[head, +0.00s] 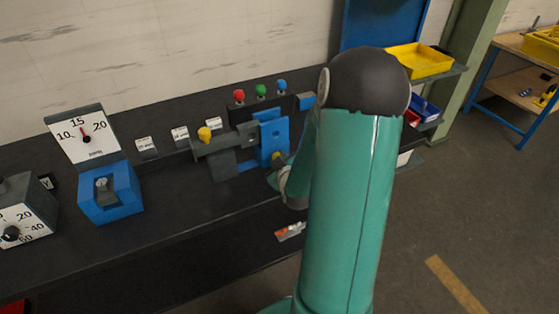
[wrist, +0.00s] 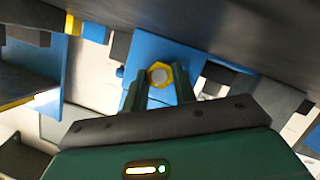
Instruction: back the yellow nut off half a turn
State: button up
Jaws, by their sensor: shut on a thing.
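The yellow nut (wrist: 159,67) is a hex ring around a round grey bolt end, seen in the wrist view against a blue plate (wrist: 154,46). My gripper (wrist: 160,84) is shut on the nut, with one finger on each side of it. In the head view the nut (head: 278,157) is a small yellow patch at the lower part of the upright blue plate (head: 274,135). My arm hides most of my gripper there.
Red (head: 239,95), green (head: 261,90) and blue (head: 281,86) knobs stand behind the plate. A yellow knob (head: 204,134) is to its left. A blue block with a dial gauge (head: 82,134) stands further left on the dark bench (head: 170,211). Yellow bin (head: 420,61) at right.

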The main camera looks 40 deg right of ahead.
jog(key=o, duration=1)
jog(key=shift+w+d, duration=0.1)
jog(key=shift+s, duration=0.2)
